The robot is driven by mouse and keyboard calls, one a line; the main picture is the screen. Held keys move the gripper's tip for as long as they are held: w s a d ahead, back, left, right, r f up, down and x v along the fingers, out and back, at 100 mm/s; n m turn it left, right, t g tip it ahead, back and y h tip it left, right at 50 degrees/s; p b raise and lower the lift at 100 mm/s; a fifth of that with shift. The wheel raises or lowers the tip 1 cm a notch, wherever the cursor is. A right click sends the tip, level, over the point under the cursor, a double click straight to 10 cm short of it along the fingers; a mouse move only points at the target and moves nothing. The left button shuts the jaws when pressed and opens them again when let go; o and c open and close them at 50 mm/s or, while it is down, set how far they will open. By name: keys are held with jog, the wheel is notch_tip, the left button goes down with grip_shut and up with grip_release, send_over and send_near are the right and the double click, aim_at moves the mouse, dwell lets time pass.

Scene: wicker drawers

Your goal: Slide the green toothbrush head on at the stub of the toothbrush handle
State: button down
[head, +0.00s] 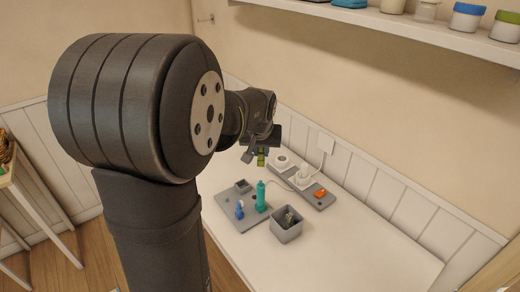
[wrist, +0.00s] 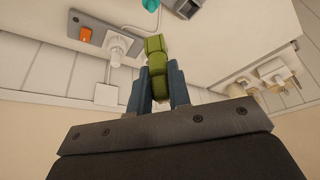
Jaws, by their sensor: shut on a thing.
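My gripper (head: 257,155) is shut on the green toothbrush head (head: 261,160), above the table and behind the handle in the head view. The wrist view shows the green head (wrist: 156,48) between the two blue-grey fingers of my gripper (wrist: 158,78), its far end sticking out past them. The teal toothbrush handle (head: 261,197) stands upright on a grey tray (head: 231,218). Its stub is too small to make out. In the wrist view only a bit of the teal handle (wrist: 151,4) shows at the top edge, apart from the green head.
A small blue object (head: 239,210) stands on the tray left of the handle. An open grey box (head: 286,230) stands to the right. A power strip (head: 318,201) with plugs and an orange switch (head: 320,193) lies near the wall. The table's right part (head: 380,245) is clear.

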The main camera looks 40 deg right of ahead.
aim_at(261, 161)
jog(key=shift+f, duration=2.8)
jog(key=shift+f, duration=1.55)
jog(key=c, duration=1.3)
grip_release()
jog(key=shift+f, duration=0.1)
jog(key=shift+o, duration=0.2)
jog(key=v, duration=1.7)
jog(key=shift+r, duration=0.2)
jog(key=shift+a+f, duration=0.1)
jog(key=x, duration=1.7)
jog(key=shift+f, duration=0.1)
